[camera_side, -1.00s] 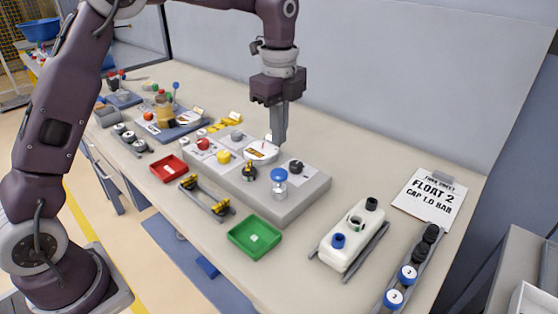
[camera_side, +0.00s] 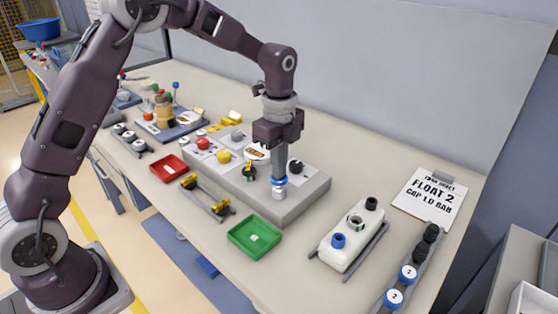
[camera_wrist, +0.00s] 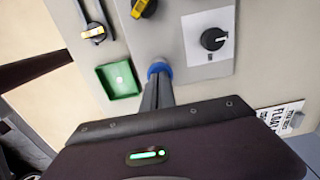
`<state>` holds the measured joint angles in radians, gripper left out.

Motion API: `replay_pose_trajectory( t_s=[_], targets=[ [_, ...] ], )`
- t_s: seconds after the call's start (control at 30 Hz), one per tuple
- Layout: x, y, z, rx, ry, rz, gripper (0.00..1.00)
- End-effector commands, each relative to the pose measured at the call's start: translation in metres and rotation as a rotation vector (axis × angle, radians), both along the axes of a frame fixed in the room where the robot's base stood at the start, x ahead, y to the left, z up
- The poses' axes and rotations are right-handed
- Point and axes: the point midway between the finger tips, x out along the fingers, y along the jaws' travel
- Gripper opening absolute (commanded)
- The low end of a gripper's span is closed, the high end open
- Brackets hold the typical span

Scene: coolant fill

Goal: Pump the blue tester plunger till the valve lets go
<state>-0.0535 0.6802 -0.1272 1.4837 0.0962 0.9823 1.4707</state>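The blue tester plunger (camera_side: 279,182) stands on its pale collar at the front right of the grey tester box (camera_side: 307,196). My gripper (camera_side: 280,176) points straight down, with its fingertips at the plunger's blue top. The fingers look close together and hide most of the knob. In the wrist view the plunger's blue rim (camera_wrist: 159,68) shows just beyond my fingertips (camera_wrist: 158,78). I cannot tell whether the fingers press on top of it or grip it. The round gauge (camera_side: 256,153) is partly hidden behind my gripper.
A black knob (camera_side: 296,167), yellow-black knob (camera_side: 249,170), yellow button (camera_side: 223,157) and red button (camera_side: 203,143) sit on the box. A green tray (camera_side: 254,237) lies in front. A white tank (camera_side: 345,240) and a card reading "FLOAT 2 CAP 1.0 BAR" (camera_side: 428,197) are right.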

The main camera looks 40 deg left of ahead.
Motion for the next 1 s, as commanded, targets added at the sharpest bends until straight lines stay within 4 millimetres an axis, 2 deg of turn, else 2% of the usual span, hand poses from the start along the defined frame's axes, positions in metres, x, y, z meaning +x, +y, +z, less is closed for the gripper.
replay_pose_trajectory(
  t_s=[0.1, 0.47, 0.57, 0.8, 1.0],
  targets=[
    [-0.001, 0.000, -0.015, 0.000, 0.004, -0.001, 0.00],
    [-0.002, 0.000, -0.014, 0.001, 0.007, -0.002, 0.00],
    [-0.001, 0.000, 0.001, 0.000, 0.002, -0.001, 0.00],
    [0.001, 0.000, 0.062, -0.001, -0.010, 0.001, 0.00],
    [0.001, 0.000, 0.106, -0.002, -0.009, -0.001, 0.00]
  ],
)
